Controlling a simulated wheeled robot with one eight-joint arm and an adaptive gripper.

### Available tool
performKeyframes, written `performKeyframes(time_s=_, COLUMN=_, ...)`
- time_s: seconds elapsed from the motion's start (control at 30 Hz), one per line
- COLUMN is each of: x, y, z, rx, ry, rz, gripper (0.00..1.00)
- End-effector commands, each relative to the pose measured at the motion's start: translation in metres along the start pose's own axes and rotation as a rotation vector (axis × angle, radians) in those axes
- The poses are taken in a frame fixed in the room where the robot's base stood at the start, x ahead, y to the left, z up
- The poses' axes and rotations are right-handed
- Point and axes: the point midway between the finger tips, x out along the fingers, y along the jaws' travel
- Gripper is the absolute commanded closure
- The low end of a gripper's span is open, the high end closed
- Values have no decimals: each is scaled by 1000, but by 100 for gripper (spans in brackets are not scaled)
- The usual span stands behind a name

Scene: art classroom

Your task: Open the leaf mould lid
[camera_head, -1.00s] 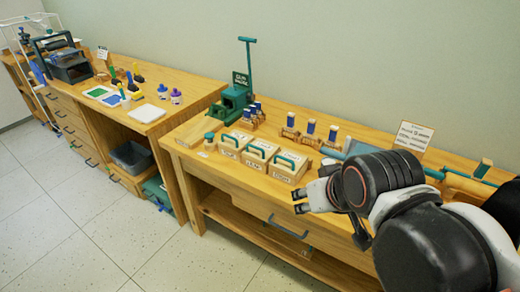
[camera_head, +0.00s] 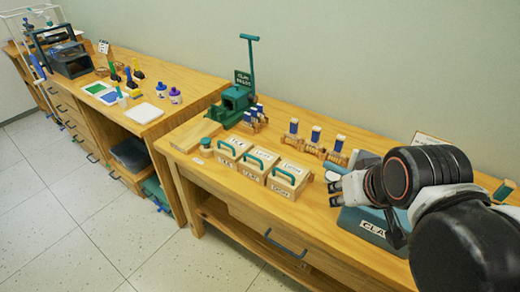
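Three small wooden mould boxes stand in a row on the right-hand workbench, each with a green handle on a pale lid: the left box (camera_head: 233,151), the middle box (camera_head: 260,165) and the right box (camera_head: 289,180). All three lids look closed. Their labels are too small to read surely, so I cannot tell which is the leaf mould. My gripper (camera_head: 334,194) is to the right of the right box, apart from it. Its two dark fingertips are a little apart with nothing between them, and they point left towards the boxes.
A blue-grey box marked "CLA" (camera_head: 372,228) sits under my arm, partly hidden. A green press (camera_head: 236,103) with a tall lever stands behind the boxes. Blue-topped stamps (camera_head: 314,136) stand behind to the right. A small green-lidded jar (camera_head: 206,144) is left of the boxes.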

Motion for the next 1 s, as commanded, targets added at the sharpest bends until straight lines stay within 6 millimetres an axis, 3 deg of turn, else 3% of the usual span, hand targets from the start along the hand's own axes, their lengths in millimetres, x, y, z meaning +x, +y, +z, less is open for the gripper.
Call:
performKeyframes(time_s=0.47, x=-4, y=-12, z=-59, rx=-97, ry=-74, rz=-10, gripper=70)
performKeyframes(time_s=0.77, x=12, y=-35, z=-133, rx=-233, ry=-177, rz=-25, gripper=70)
performKeyframes(time_s=1.0, x=44, y=-61, z=-188, rx=-350, ry=-265, rz=-37, gripper=70)
